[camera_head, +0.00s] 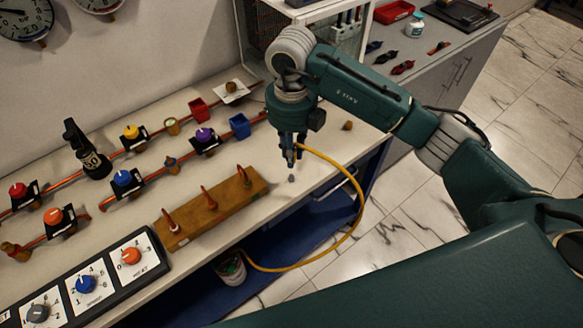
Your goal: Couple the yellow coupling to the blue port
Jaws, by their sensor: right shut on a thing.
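My right gripper (289,160) points down over the right part of the bench. It is shut on the end of a yellow hose (359,205), where the yellow coupling is mostly hidden by the fingers. The hose loops out past the bench front and back toward a bucket below. A small grey piece (291,178) shows on the bench just under the fingertips. No blue port can be told for sure; a blue square cup (240,126) stands left of the gripper, and a blue-knobbed valve (123,178) sits farther left. My left gripper is not in view.
A wooden block (240,189) with red hooks lies left of the gripper. A dial panel (86,284) is at the front left. The bucket (230,268) is below the bench.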

